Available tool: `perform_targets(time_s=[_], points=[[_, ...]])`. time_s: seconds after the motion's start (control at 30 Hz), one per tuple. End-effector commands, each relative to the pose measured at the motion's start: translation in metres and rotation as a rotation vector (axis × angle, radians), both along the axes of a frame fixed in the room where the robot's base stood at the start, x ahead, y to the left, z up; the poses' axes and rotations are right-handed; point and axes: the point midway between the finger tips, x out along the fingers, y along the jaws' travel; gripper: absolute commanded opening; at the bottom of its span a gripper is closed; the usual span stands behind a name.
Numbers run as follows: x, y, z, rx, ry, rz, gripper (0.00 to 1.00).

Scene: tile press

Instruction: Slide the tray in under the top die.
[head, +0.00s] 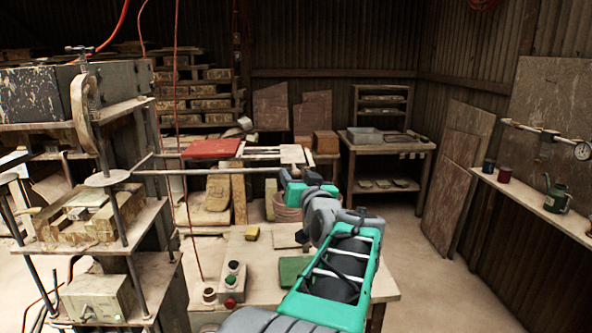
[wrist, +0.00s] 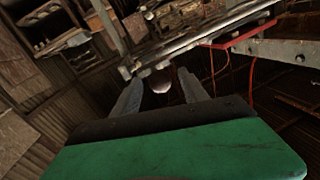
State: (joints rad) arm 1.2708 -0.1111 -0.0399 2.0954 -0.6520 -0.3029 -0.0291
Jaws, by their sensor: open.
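A flat red panel (head: 212,148) lies beside pale slats (head: 262,152) and a small pale plate (head: 292,154) above the long rod, right of the press (head: 125,110); I take this to be the tray, but its outline is unclear. The red panel also shows in the wrist view (wrist: 240,34). My gripper (head: 284,172) is at the rod's right end, just below the pale plate. In the wrist view its open fingers (wrist: 160,94) point at a pale round knob (wrist: 160,82), which shows between them; contact cannot be told. I cannot clearly make out the top die.
A bench with push buttons (head: 232,282), a green pad (head: 294,270) and a yellow block (head: 252,233) stands below my arm. A side table (head: 388,147) stands behind. A shelf with an oil can (head: 558,194) is at right. Open floor lies between.

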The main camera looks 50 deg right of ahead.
Motion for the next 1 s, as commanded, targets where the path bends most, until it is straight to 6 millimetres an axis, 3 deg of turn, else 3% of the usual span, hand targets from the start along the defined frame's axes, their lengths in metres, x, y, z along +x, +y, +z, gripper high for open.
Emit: perform_targets(time_s=[0.1,0.37,1.0], points=[[0.009,-0.0062,0.0012,-0.001,0.0,0.001,0.52],[0.01,-0.0073,-0.0003,-0.001,0.001,-0.001,0.51],[0.0097,-0.0072,-0.0006,0.0,0.002,-0.001,0.0]])
